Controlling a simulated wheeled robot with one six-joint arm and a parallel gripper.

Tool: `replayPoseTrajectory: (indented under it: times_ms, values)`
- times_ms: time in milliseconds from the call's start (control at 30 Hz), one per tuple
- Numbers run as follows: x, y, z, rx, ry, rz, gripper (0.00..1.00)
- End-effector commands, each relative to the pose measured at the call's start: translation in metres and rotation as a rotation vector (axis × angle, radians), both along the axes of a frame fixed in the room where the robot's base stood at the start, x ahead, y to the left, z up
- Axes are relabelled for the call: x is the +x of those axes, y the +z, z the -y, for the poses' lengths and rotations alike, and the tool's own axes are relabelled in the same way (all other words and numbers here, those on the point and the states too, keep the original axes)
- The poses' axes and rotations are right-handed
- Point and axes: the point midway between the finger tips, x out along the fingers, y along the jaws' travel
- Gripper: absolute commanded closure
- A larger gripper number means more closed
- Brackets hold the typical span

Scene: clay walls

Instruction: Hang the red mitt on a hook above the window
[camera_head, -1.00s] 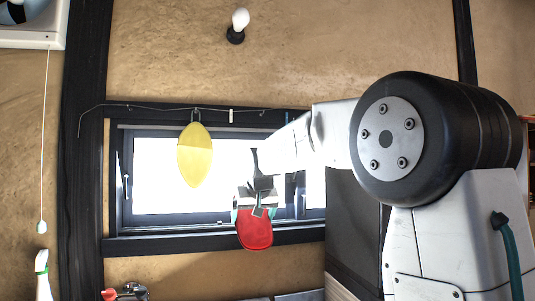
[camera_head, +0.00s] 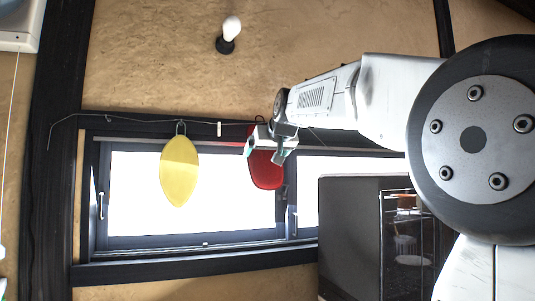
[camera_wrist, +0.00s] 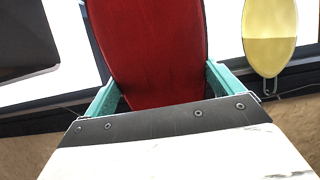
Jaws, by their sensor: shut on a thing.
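The red mitt (camera_head: 266,171) hangs in front of the upper right part of the window (camera_head: 222,193) in the head view. My gripper (camera_head: 268,145) is shut on its upper part, just below the dark beam. In the wrist view the red mitt (camera_wrist: 155,55) fills the space between the teal fingers. A dark loop shows above my gripper, near the wire (camera_head: 150,117) above the window. I cannot tell whether the loop is on a hook. A yellow mitt (camera_head: 179,172) hangs from the wire to the left; it also shows in the wrist view (camera_wrist: 270,35).
A dark cabinet-like box (camera_head: 347,235) stands at the lower right, beside a rack (camera_head: 407,230). A white bulb (camera_head: 231,28) juts from the clay wall above. A pale clip (camera_head: 219,129) sits on the wire between the mitts.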

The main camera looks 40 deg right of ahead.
Motion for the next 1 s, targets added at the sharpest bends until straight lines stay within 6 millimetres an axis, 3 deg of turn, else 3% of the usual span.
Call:
replayPoseTrajectory:
  times_ms: [1000]
  values:
    - [0.059,-0.007,0.019,-0.001,-0.003,-0.001,0.3]
